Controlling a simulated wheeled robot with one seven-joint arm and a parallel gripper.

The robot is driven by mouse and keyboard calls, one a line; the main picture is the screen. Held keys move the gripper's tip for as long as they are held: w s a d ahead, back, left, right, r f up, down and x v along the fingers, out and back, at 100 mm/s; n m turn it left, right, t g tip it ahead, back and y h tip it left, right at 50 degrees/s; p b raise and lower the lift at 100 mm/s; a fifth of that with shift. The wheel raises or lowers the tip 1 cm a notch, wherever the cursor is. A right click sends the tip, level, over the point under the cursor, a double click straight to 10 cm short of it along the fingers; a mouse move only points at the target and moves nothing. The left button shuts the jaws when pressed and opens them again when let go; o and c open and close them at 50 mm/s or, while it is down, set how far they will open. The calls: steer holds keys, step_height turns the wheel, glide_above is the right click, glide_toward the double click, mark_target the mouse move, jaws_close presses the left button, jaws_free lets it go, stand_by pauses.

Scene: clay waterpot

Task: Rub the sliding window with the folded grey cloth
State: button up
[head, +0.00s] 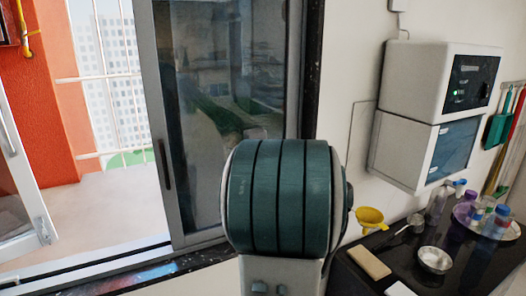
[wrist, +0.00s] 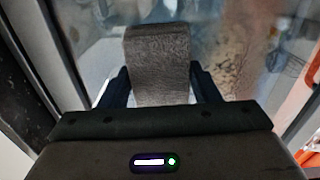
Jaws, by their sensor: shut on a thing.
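The sliding window (head: 215,90) stands at the middle of the head view, with a grey frame and a dark, reflective pane. Its left side is open to a balcony. In the wrist view the pane (wrist: 250,50) fills the background. My gripper (wrist: 160,84) is shut on the folded grey cloth (wrist: 158,60), one dark finger on each side. The cloth stands out ahead of the fingers, facing the glass. I cannot tell whether it touches the pane. In the head view my own arm hides the gripper and the cloth.
A white box unit (head: 425,83) juts from the wall above.

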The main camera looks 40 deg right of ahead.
mark_target(222, 144)
steer(key=shift+w+a+r+b, duration=0.3)
steer(key=shift+w+a+b, duration=0.15)
steer(key=shift+a, duration=1.1)
steer(key=shift+w+a+r+b, duration=0.35)
steer(key=shift+a+b, duration=0.05)
steer(key=shift+a, duration=1.15)
steer(key=shift+w+a+r+b, duration=0.3)
steer(key=shift+w+a+b, duration=0.15)
steer(key=shift+a, duration=1.1)
steer(key=shift+s+d+f+p, duration=0.1)
steer(key=shift+s+d+p, duration=0.45)
steer(key=shift+d, duration=1.2)
steer(key=shift+s+d+r+p, duration=0.1)
steer(key=shift+s+d+p, duration=0.5)
steer(key=shift+d, duration=1.1)
steer(key=shift+s+d+f+p, duration=0.1)
steer(key=shift+s+d+p, duration=0.15)
steer(key=shift+d+p, duration=1.05)
steer(key=shift+d+b, duration=0.4)
steer(key=shift+b, duration=0.15)
steer(key=shift+v, duration=3)
steer(key=shift+v, duration=1.5)
